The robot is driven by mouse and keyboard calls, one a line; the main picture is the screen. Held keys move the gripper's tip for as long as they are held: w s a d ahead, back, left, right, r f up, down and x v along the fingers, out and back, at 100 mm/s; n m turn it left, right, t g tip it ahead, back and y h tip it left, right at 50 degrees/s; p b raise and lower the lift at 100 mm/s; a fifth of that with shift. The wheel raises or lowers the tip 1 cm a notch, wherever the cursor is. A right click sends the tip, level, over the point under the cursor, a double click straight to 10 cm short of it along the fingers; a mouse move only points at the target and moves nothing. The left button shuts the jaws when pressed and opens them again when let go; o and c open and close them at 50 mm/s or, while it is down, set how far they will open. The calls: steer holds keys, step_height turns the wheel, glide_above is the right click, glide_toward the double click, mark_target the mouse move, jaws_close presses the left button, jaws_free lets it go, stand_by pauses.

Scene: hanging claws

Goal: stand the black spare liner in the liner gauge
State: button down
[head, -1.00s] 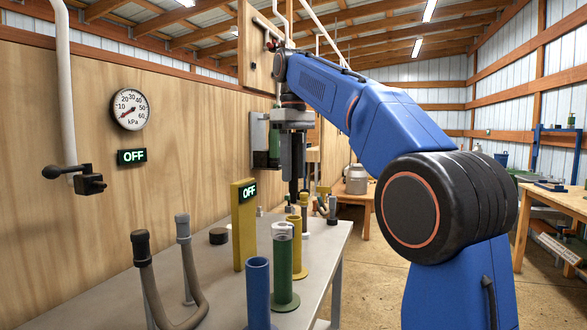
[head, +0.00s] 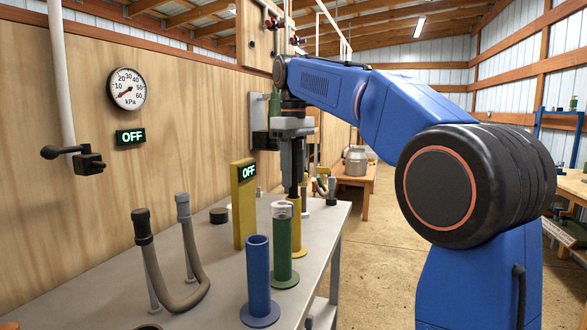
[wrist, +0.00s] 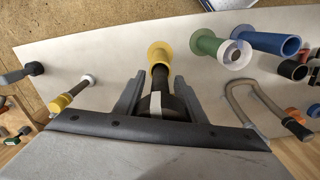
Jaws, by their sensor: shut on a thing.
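My gripper (head: 293,178) is shut on the black spare liner (wrist: 160,82), a dark tube with a pale band. The liner (head: 294,191) points down, about upright, over a yellow tube (head: 298,225) with a round foot. In the wrist view the liner's far end meets the mouth of this yellow tube (wrist: 158,52). I cannot tell how far it is inside. A yellow post (head: 243,205) beside the tubes has a display reading OFF. No label shows which piece is the liner gauge.
A green tube (head: 284,250) with a clear top and a blue tube (head: 259,280) stand on the bench (head: 205,290), nearer than the yellow one. A bent hose (head: 185,300) on stands is at the left. A dial (head: 127,89) hangs on the wall.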

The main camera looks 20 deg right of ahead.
mark_target(293, 185)
steer(key=shift+f, duration=0.15)
steer(key=shift+f, duration=1.5)
steer(key=c, duration=0.7)
jaws_free()
steer(key=shift+c, duration=0.2)
steer(key=shift+r, duration=0.2)
steer(key=shift+r, duration=2.85)
